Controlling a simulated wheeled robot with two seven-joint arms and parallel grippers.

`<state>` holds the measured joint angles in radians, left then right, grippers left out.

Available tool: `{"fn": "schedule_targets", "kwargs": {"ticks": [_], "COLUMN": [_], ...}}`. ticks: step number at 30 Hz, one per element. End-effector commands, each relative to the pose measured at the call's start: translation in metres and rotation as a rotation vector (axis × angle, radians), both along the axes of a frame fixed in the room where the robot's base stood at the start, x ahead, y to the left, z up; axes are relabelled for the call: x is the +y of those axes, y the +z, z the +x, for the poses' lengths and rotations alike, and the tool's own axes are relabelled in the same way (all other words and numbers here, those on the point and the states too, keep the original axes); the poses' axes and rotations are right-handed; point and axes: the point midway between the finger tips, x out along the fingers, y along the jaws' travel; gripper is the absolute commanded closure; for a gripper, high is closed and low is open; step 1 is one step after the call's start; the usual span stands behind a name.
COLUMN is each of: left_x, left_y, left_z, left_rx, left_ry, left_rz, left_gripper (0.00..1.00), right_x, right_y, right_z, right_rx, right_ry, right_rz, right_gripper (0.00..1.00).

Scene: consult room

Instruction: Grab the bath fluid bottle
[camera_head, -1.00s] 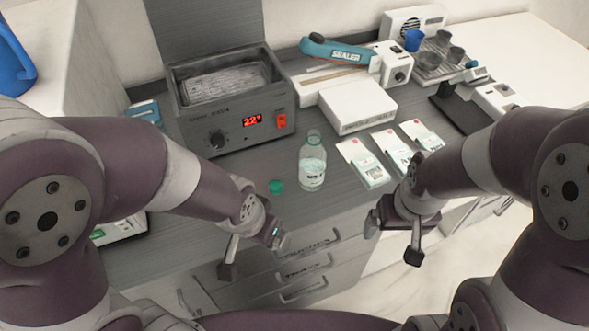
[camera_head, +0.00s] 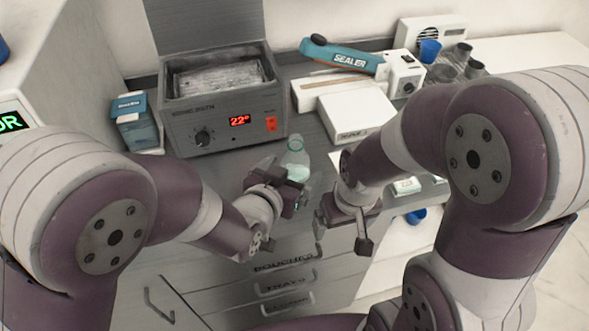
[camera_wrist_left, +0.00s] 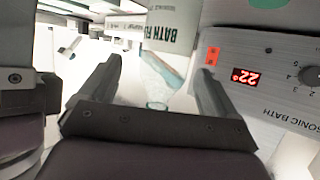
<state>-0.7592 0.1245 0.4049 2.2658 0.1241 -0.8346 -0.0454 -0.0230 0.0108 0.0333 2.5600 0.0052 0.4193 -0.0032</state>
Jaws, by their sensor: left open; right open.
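The bath fluid bottle (camera_head: 295,152) is clear with pale green liquid and stands upright on the grey counter in front of the sonic bath. My left gripper (camera_head: 280,188) is open at the bottle's near side and hides its lower part in the head view. In the left wrist view, the bottle (camera_wrist_left: 165,38) shows its "BATH FL" label beyond and between the open fingers of my left gripper (camera_wrist_left: 155,85). Contact with the bottle cannot be told. My right gripper (camera_head: 345,228) is open and empty, to the right, over the counter's front edge.
The grey sonic bath (camera_head: 190,118), reading 22°, stands behind the bottle. A white box (camera_head: 345,110) and the blue sealer (camera_head: 343,58) are behind to the right. A blue box (camera_head: 134,122) stands left of the bath. Drawers (camera_head: 285,285) are below the counter front.

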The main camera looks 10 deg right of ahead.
Motion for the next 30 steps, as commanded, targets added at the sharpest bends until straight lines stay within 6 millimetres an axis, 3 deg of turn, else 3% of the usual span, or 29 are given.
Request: {"fn": "schedule_targets", "kwargs": {"ticks": [10, 18, 19, 20, 24, 30], "left_x": [-0.025, -0.030, -0.030, -0.030, -0.030, -0.030], "left_y": [-0.021, -0.025, -0.025, -0.025, -0.025, -0.024], "left_z": [0.042, 0.048, 0.048, 0.048, 0.048, 0.048], "left_rx": [0.000, 0.000, 0.000, 0.000, 0.000, 0.000], "left_ry": [0.001, 0.001, 0.001, 0.001, 0.001, 0.001], "left_rz": [0.000, 0.000, 0.000, 0.000, 0.000, 0.000], "left_gripper": [0.09, 0.09, 0.12, 0.22, 0.67, 0.71], "right_x": [0.000, 0.000, 0.000, 0.000, 0.000, 0.000], "right_y": [0.009, 0.009, 0.009, 0.009, 0.009, 0.009], "right_z": [0.000, 0.000, 0.000, 0.000, 0.000, 0.000], "right_rx": [0.000, 0.000, 0.000, 0.000, 0.000, 0.000], "right_ry": [0.000, 0.000, 0.000, 0.000, 0.000, 0.000], "right_rz": [0.000, 0.000, 0.000, 0.000, 0.000, 0.000], "right_gripper": [0.05, 0.05, 0.05, 0.05, 0.05, 0.05]}}
